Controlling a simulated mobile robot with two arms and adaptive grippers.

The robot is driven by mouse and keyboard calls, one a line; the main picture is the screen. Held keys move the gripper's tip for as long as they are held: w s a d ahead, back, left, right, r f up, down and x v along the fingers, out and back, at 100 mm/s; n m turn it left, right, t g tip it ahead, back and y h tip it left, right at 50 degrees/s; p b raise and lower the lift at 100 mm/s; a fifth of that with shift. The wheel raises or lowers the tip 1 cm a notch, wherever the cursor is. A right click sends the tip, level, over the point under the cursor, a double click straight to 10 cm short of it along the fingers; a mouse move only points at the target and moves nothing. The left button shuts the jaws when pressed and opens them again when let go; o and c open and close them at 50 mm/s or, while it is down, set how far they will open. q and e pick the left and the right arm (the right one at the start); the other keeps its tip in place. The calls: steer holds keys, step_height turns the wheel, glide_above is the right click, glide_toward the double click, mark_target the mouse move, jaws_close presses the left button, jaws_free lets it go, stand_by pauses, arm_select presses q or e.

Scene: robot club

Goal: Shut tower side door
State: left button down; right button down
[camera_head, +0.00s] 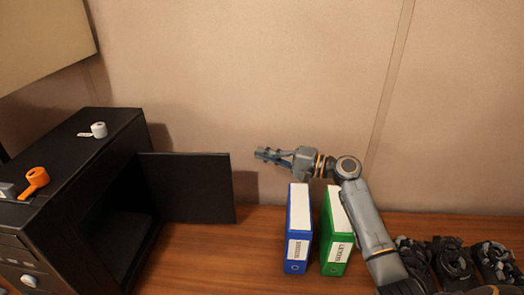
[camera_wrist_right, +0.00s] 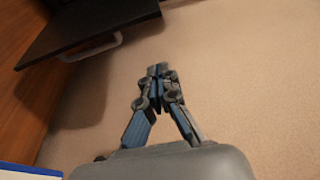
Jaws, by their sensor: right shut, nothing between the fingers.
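The black tower (camera_head: 80,140) stands at the left of the desk. Its side door (camera_head: 187,187) is a flat black panel, swung wide open and sticking out to the right from the tower's far edge. The tower's inside is dark and open. My right gripper (camera_head: 262,154) is shut and empty, in the air to the right of the door's free edge and apart from it. In the right wrist view the shut fingertips (camera_wrist_right: 158,72) point toward the wall, with the door (camera_wrist_right: 90,22) at upper left and a pale handle on it. My left gripper is not in view.
A blue binder (camera_head: 298,230) and a green binder (camera_head: 337,235) stand below my right arm. Several dark, bulky parts (camera_head: 455,265) lie at the right. A white roll (camera_head: 98,130) and an orange item (camera_head: 35,180) sit on the tower. Desk before the door is clear.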

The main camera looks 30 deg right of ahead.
steer(key=w+a+p, duration=0.2)
steer(key=a+p, duration=0.2)
steer(key=a, duration=0.3)
steer(key=shift+w, duration=0.25)
steer(key=shift+a+p, duration=0.15)
steer(key=shift+p, duration=0.2)
